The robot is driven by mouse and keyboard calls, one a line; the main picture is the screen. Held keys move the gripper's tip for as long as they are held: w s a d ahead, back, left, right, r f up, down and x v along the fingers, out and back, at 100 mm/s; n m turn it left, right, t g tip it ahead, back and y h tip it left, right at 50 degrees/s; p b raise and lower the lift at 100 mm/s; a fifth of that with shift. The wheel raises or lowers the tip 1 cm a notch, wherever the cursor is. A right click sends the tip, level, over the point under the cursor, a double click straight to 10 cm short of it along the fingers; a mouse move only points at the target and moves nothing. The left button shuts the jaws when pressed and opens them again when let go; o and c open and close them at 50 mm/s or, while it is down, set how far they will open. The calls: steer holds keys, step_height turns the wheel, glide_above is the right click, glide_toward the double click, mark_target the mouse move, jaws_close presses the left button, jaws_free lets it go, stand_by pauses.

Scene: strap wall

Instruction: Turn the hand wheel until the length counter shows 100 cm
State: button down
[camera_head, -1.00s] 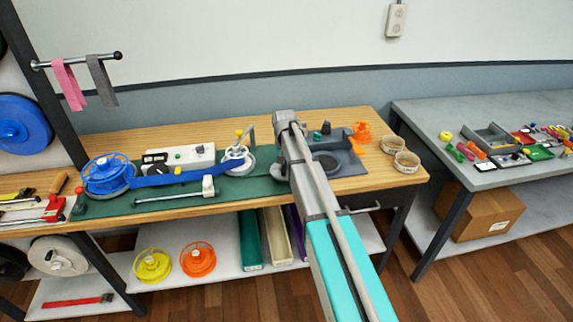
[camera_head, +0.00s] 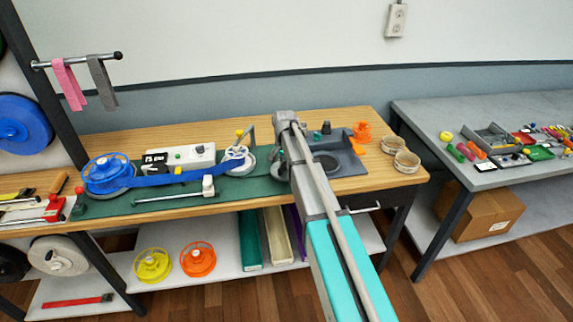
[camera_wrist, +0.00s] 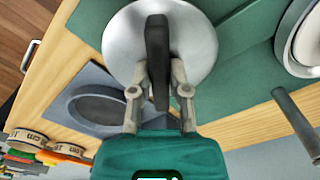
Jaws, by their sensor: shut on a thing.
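The hand wheel is a round silver disc (camera_wrist: 118,45) with a dark bar handle (camera_wrist: 157,50) across it in the wrist view. My gripper (camera_wrist: 160,75) is shut on this bar, one finger on each side. In the head view my arm hides most of the wheel. The length counter (camera_head: 155,158) is a small black display on the white unit at the back of the bench. It seems to read about 75 cm, but the digits are small. A blue strap (camera_head: 165,178) runs from the blue reel (camera_head: 108,173) to a pale reel (camera_head: 238,160).
The green mat (camera_head: 150,203) carries a metal rod and a small white block (camera_head: 208,186). A grey tray (camera_head: 340,160), an orange dispenser (camera_head: 362,131) and two tape rings (camera_head: 400,160) stand right of my arm. A separate grey table (camera_head: 480,180) is at the right.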

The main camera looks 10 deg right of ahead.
steer(key=shift+m, duration=0.7)
steer(key=c, duration=0.6)
jaws_free()
steer(key=shift+r, duration=0.1)
